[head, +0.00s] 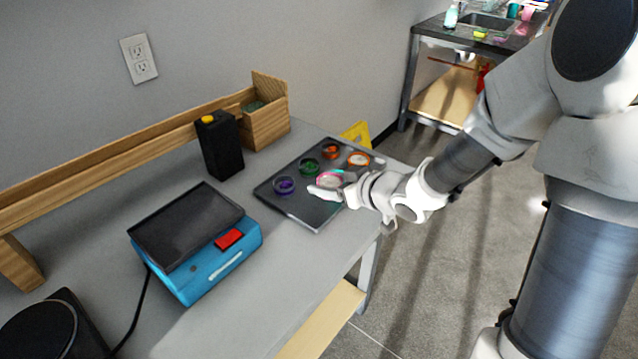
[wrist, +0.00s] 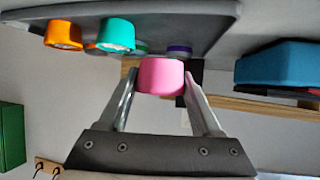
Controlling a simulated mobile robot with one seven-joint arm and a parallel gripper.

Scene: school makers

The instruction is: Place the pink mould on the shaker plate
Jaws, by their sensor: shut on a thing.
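The pink mould (wrist: 161,76) is a small round cup held between the two fingers of my gripper (wrist: 158,88) in the wrist view, which looks upside down. In the head view the pink mould (head: 330,178) shows at the dark tray, partly hidden by my gripper (head: 328,190). I cannot tell whether it touches the tray. The shaker is a blue box (head: 213,267) with a red button and a flat dark plate (head: 186,225) on top. The plate is empty. It stands left of my gripper, nearer the camera.
The dark tray (head: 303,208) also holds a purple mould (head: 284,186), a green mould (head: 309,167) and orange ones; a teal mould (wrist: 116,35) shows in the wrist view. A black bottle (head: 219,146) and wooden box (head: 266,120) stand behind. Bare table lies between tray and shaker.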

